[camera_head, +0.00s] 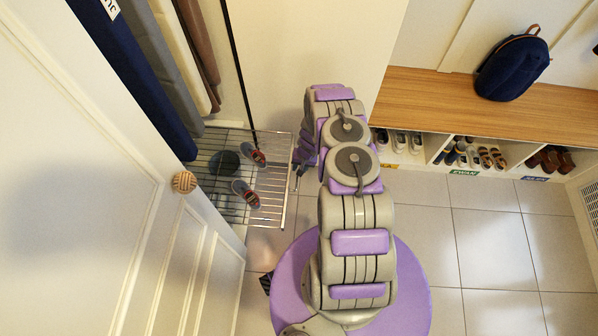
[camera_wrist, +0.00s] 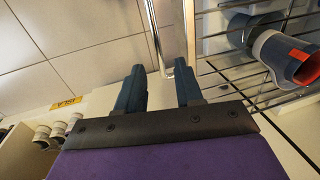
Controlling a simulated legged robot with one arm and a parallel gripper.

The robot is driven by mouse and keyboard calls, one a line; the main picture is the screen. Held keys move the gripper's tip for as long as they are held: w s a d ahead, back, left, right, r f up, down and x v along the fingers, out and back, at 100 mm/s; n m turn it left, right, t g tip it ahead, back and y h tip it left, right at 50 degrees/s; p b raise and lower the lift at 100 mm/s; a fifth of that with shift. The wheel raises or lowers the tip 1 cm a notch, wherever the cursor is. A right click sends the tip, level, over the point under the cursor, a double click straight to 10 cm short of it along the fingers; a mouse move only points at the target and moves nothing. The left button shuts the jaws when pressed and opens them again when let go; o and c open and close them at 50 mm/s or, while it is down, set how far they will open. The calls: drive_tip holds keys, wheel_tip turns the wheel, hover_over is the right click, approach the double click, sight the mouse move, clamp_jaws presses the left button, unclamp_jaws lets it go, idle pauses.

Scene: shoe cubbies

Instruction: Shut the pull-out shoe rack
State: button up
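The pull-out shoe rack (camera_head: 268,222) is a chrome wire shelf, extended from the closet at the left in the head view. Several sandals (camera_head: 246,194) and a dark round item (camera_head: 224,163) are on it. My gripper (camera_head: 297,180) is beside the rack's right front edge, partly hidden by my arm. In the wrist view my gripper (camera_wrist: 160,68) is open, its two dark fingers apart. The rack's metal front bars (camera_wrist: 154,35) run towards the gap between the fingertips; I cannot tell whether they touch. The rack's wires (camera_wrist: 225,65) show at the right with a shoe (camera_wrist: 280,52).
A white door (camera_head: 90,190) with a round knob (camera_head: 184,182) stands open at the left. A wooden bench (camera_head: 470,108) with shoe cubbies (camera_head: 430,150) is at the right, with a navy backpack (camera_head: 513,66) on it. Tiled floor (camera_head: 490,240) is clear at the right.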

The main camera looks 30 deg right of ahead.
drive_tip(key=shift+w+a+f+b, duration=0.1)
drive_tip(key=shift+f+b, duration=0.1)
drive_tip(key=shift+f, duration=0.55)
drive_tip(key=shift+w+a+f+b, duration=0.1)
drive_tip(key=shift+f+b, duration=0.05)
drive_tip(key=shift+f, duration=0.6)
clamp_jaws()
drive_tip(key=shift+s, duration=0.1)
